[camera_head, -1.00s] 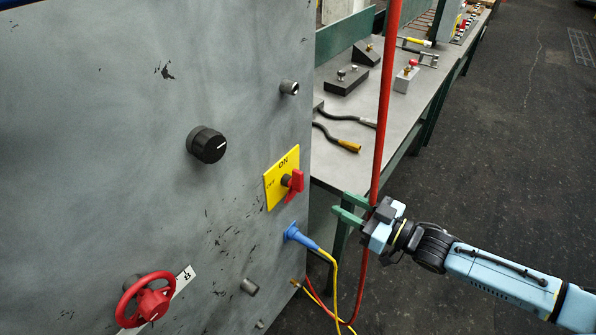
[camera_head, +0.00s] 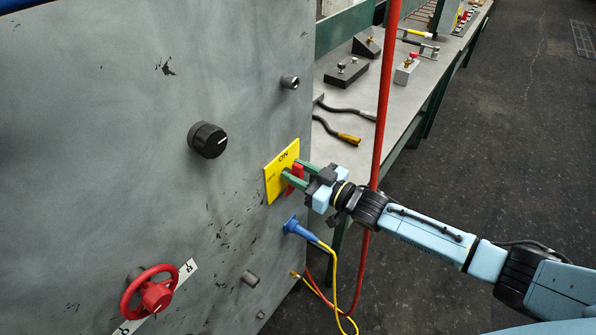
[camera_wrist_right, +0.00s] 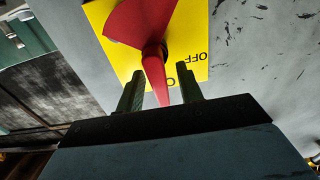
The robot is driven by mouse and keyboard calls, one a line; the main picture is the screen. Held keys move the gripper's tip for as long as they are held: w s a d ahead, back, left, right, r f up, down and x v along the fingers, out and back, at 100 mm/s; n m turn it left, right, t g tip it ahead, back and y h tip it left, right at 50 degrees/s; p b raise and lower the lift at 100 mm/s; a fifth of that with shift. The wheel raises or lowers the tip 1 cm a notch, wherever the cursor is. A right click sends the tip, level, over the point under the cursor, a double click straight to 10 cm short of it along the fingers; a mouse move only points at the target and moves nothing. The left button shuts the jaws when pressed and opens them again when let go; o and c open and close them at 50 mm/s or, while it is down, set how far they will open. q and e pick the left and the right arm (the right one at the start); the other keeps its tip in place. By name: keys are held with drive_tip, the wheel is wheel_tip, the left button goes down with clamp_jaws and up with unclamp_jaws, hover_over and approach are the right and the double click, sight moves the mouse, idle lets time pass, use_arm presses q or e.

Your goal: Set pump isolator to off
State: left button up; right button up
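The pump isolator is a yellow plate (camera_head: 273,188) marked ON and OFF, with a red handle (camera_head: 297,172), on the grey panel. ON is at the plate's top and OFF at its left in the head view. The handle stands roughly upright, partly hidden by my gripper. My right gripper (camera_head: 291,168) is at the plate with its fingers on either side of the handle. In the right wrist view, the narrow end of the red handle (camera_wrist_right: 156,70) lies between the green fingers, with gaps visible on both sides, so the gripper is open. My left gripper is out of view.
A blue plug (camera_head: 297,228) with a yellow cable sits just below the isolator. A black knob (camera_head: 207,141) and a red handwheel (camera_head: 150,290) are on the panel (camera_head: 90,130). A red vertical pipe (camera_head: 382,110) stands close beside my right arm. A workbench with tools is behind.

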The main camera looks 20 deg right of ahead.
clamp_jaws()
drive_tip(key=shift+a+n, duration=0.1)
drive_tip(key=shift+n, duration=0.2)
drive_tip(key=n, duration=0.3)
drive_tip(key=shift+s+a+f, duration=0.15)
drive_tip(key=shift+s+a, duration=0.1)
drive_tip(key=shift+a, duration=0.05)
drive_tip(key=n, duration=0.4)
drive_tip(key=shift+s+a+f+b, duration=0.2)
drive_tip(key=shift+a+b, duration=0.05)
drive_tip(key=shift+b, duration=0.1)
drive_tip(key=n, duration=0.1)
drive_tip(key=n+b, duration=0.1)
drive_tip(key=n, duration=0.1)
drive_tip(key=f+n, duration=0.1)
drive_tip(key=n, duration=0.1)
drive_tip(key=shift+s+a+b, duration=0.25)
drive_tip(key=shift+b, duration=0.05)
drive_tip(key=n+b, duration=0.1)
drive_tip(key=n, duration=0.1)
drive_tip(key=f+n+b, duration=0.1)
drive_tip(key=n, duration=0.2)
drive_tip(key=shift+a, duration=0.1)
drive_tip(key=shift+n, duration=0.3)
